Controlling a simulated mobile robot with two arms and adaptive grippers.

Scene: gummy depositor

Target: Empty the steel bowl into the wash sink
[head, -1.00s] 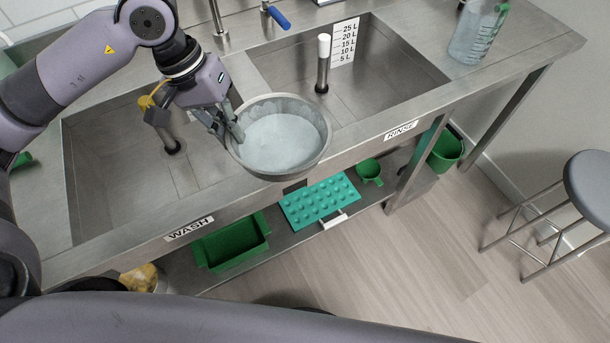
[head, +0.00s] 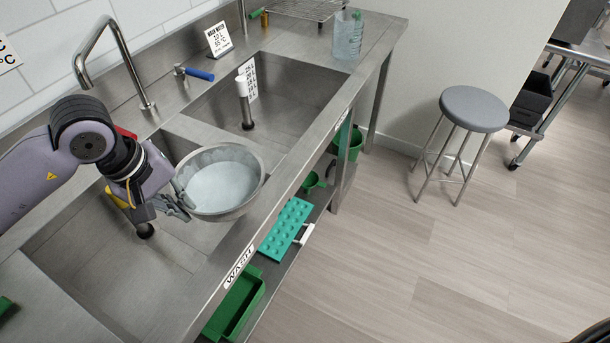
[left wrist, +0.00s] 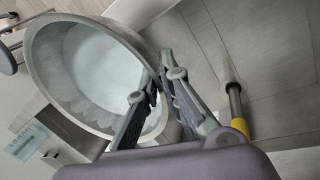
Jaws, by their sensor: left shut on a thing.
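The steel bowl (head: 222,183) holds a pale, whitish liquid and looks nearly level in the head view. My left gripper (head: 178,202) is shut on the bowl's left rim. In the left wrist view the fingers (left wrist: 160,95) grip the wall of the bowl (left wrist: 62,25), one finger inside it. The bowl is held above the sink unit, near the divider and front edge. The wash sink (head: 95,270) is the near left basin, with its WASH label (head: 239,266) on the front edge. My right gripper is not in view.
The rinse sink (head: 290,95) lies beyond, with a white-topped standpipe (head: 243,100). A tall faucet (head: 125,60) and a blue-handled lever (head: 198,75) stand behind. A clear jug (head: 347,35) is at the far end. A stool (head: 473,110) stands on open floor.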

